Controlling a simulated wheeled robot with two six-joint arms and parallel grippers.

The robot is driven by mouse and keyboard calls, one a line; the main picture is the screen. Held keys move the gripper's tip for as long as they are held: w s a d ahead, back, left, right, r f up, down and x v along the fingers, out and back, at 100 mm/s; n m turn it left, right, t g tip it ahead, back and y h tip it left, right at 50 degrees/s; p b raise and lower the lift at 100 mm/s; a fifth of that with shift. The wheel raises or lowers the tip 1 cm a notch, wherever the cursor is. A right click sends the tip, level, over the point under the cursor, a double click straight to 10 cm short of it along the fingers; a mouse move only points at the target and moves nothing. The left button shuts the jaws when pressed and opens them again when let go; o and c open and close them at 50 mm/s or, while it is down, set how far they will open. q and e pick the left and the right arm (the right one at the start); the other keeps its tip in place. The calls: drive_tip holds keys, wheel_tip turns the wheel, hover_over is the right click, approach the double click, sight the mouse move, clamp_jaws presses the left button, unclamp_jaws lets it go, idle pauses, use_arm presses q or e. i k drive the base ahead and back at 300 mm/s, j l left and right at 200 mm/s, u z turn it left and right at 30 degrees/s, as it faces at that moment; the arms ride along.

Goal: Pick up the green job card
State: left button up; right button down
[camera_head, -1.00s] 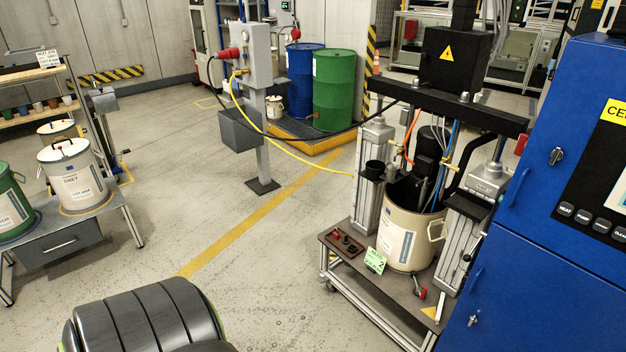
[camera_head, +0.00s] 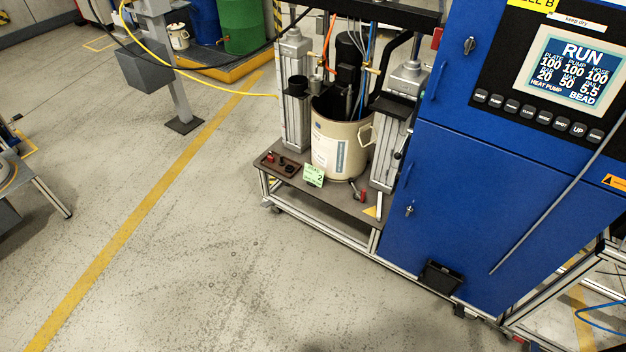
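The green job card (camera_head: 313,175) stands tilted on the grey deck of the drum pump cart (camera_head: 335,197), at the foot of the beige drum (camera_head: 337,150). A dark print that looks like a 2 shows on it. A small brown tray (camera_head: 279,164) with red and black parts lies to its left. A red-handled part (camera_head: 357,191) lies to its right. Neither of my grippers shows in this view, so nothing of mine is seen near the card.
A tall blue control cabinet (camera_head: 480,200) with a lit RUN screen (camera_head: 572,68) stands right of the pump. A grey post (camera_head: 172,75) with a box and a yellow hose stands at the upper left. A table edge (camera_head: 45,190) shows at far left. The floor in front is clear.

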sight(314, 176)
drive_tip(key=i+j+z, duration=0.1)
drive_tip(key=z, duration=0.35)
drive_tip(key=i+j+z, duration=0.1)
drive_tip(key=z, duration=0.4)
drive_tip(key=j+z, duration=0.2)
drive_tip(key=z, duration=0.25)
drive_tip(key=i+j, duration=0.05)
